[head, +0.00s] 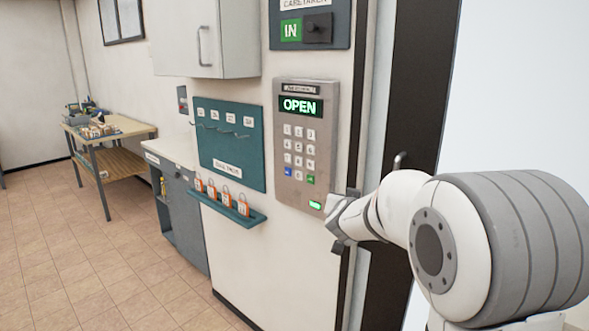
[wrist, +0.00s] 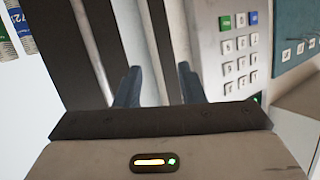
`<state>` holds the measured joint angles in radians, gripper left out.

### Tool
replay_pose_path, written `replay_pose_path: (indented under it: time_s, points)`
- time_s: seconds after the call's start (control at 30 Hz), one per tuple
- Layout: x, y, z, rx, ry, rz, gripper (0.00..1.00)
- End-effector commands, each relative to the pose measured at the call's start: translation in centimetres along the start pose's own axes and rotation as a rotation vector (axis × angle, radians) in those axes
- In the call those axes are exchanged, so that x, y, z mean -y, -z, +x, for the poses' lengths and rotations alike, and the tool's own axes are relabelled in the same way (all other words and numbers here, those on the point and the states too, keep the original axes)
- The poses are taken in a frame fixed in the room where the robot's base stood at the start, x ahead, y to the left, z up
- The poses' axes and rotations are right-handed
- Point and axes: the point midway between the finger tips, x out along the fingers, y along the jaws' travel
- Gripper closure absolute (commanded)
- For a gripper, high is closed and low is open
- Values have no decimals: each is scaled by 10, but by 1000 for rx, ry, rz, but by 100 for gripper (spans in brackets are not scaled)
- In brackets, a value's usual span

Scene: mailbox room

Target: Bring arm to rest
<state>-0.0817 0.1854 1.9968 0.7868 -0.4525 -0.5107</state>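My arm reaches in from the right in the head view. My gripper (head: 342,218) is just right of the lower part of a grey keypad panel (head: 325,150), in front of the wall edge and dark door frame. In the wrist view my gripper (wrist: 158,80) has its two dark fingers apart, with nothing between them. The keypad panel also shows at the right of the wrist view (wrist: 205,30). Its display reads OPEN in green, and a green light glows at its lower right. Whether my gripper touches the panel I cannot tell.
A dark door frame (head: 420,80) with a handle (head: 400,161) is behind my arm. Left of the keypad are a teal hook board (head: 225,150), a ledge (head: 248,217) with several orange padlocks, and a wall cabinet (head: 235,40). A workbench (head: 130,126) stands far left. The tiled floor at left is clear.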

Motion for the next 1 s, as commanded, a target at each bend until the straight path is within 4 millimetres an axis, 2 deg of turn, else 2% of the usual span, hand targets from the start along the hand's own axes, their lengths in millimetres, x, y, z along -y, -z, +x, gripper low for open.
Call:
replay_pose_path:
  time_s: [0.03,0.13,0.27,0.37,0.5,0.6,0.7,0.8,1.0]
  points:
    - [4,-4,-22,59,64,-11,64]
    - [10,-27,-67,212,176,-44,64]
    - [2,-67,-134,435,261,-105,64]
    - [-18,-102,-190,616,275,-160,64]
    - [-57,-146,-262,845,228,-234,64]
    - [-82,-167,-299,964,174,-273,64]
    - [-99,-179,-323,1037,131,-297,64]
    - [-107,-184,-334,1072,108,-308,64]
    - [-108,-186,-335,1079,104,-310,64]
